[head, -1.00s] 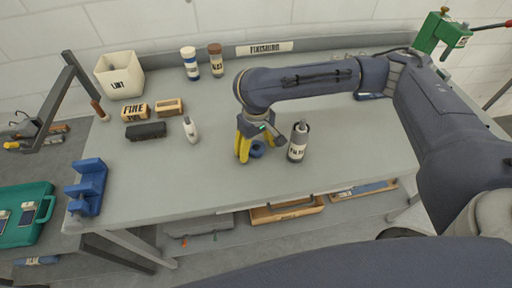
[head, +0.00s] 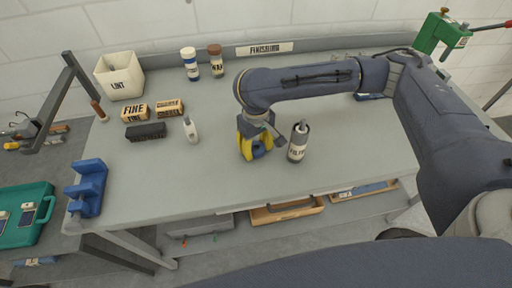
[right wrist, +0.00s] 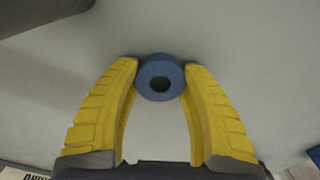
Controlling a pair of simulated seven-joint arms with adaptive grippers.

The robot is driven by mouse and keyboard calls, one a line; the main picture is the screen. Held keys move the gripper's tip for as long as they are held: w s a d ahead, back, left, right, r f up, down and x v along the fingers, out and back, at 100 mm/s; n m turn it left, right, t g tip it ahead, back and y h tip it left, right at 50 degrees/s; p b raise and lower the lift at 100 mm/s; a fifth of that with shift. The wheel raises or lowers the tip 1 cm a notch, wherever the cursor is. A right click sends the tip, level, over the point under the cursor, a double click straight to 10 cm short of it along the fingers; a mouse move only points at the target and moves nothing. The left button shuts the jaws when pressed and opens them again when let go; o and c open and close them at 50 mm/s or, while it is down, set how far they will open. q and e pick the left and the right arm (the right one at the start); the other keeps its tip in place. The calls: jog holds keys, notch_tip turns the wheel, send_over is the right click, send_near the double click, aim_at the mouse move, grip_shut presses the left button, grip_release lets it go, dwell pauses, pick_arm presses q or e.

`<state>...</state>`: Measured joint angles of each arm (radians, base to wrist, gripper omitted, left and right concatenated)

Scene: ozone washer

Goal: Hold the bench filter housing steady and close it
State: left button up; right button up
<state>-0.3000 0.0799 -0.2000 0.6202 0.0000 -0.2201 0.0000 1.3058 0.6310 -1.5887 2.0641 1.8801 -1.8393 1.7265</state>
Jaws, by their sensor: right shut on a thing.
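The filter housing (head: 298,143) is a grey, dark-topped bottle with a white label, standing upright on the bench. Left of it is a small blue ring with a dark centre hole (head: 258,153), which looks like the housing's cap. My right gripper (head: 255,156) has its yellow fingers shut on the ring, pointing down at the bench top. In the right wrist view the blue ring (right wrist: 160,66) sits between the two fingertips. I cannot tell whether the ring touches the bench. The housing stands apart, just right of the gripper. My left gripper is not in view.
A white bottle (head: 191,131), a black brush (head: 146,131) and two labelled blocks (head: 170,107) are on the left of the bench (head: 215,185). A lint bin (head: 120,76) stands at back left, and a blue vise (head: 89,187) at the left edge. The front middle is clear.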

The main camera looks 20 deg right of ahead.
notch_tip(320, 180, up, 20)
dwell(0.9)
